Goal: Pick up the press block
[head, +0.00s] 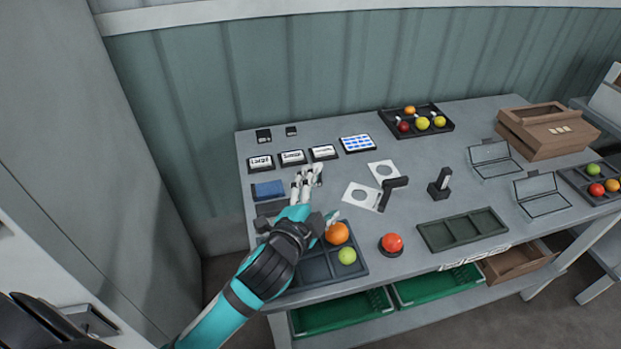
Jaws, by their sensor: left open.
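A small black block with an upright, pale-topped handle (440,184) stands on the grey table, right of centre; it looks like the press block. My left gripper (307,180) reaches in from the lower left over the table's left part. Its pale fingers are open, with nothing seen between them. It is well to the left of the black block, with white cards (361,197) and a black angled tool (393,188) between. My right gripper is not in view.
A compartment tray (316,270) with an orange and a green fruit lies under my left forearm. A red button (392,243) and an empty dark tray (463,231) stand near the front edge. A wooden box (547,130) is at the back right.

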